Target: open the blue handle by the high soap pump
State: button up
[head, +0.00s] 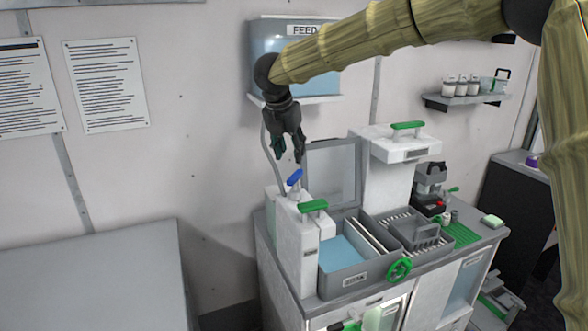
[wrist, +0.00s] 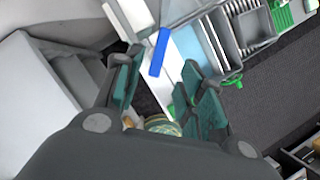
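The blue handle (head: 295,177) is a small tilted lever on top of the white pump housing (head: 290,228) at the left of the machine. It also shows in the wrist view (wrist: 158,52), just beyond my fingertips and between them as seen there. My gripper (head: 289,155) hangs fingers-down just above the blue handle in the head view. In the wrist view its green-padded fingers (wrist: 155,88) are spread apart with nothing between them. I see no contact with the handle.
A green handle (head: 313,206) sits close beside the blue one, lower on the front. A tank with light blue liquid (head: 343,253) and a raised grey lid (head: 333,170) stand to the right. The FEED tank (head: 262,38) is behind my arm. A grey surface (head: 95,275) lies left.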

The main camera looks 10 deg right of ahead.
aim_at(295, 174)
jog(key=p+x, duration=0.2)
jog(key=x, duration=0.7)
jog(key=shift+r, duration=0.1)
grip_shut()
